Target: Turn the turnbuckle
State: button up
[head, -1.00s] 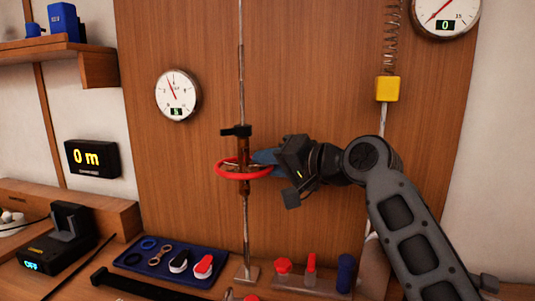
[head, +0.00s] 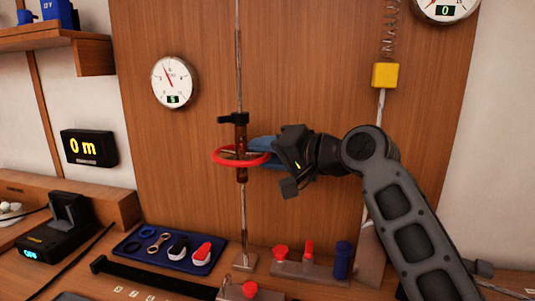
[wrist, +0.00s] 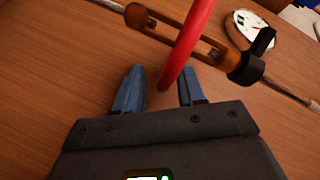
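The turnbuckle is a brown, slotted body (head: 242,136) on a vertical rod in front of the wooden panel. My gripper (head: 258,152) is at the right side of the ring. I cannot tell whether either finger touches the ring.
A round gauge (head: 172,82) hangs left of the rod. A yellow block (head: 385,75) hangs under a spring at right. Below are a blue tray (head: 140,257) of small parts and a stand with red and blue pieces (head: 308,270). The panel between rod and tray is clear.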

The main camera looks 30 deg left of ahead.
jog(key=v, duration=0.7)
jog(key=shift+d+b, duration=0.35)
jog(key=shift+b, duration=0.1)
jog(key=shift+s+r, duration=0.1)
jog(key=shift+r, duration=0.05)
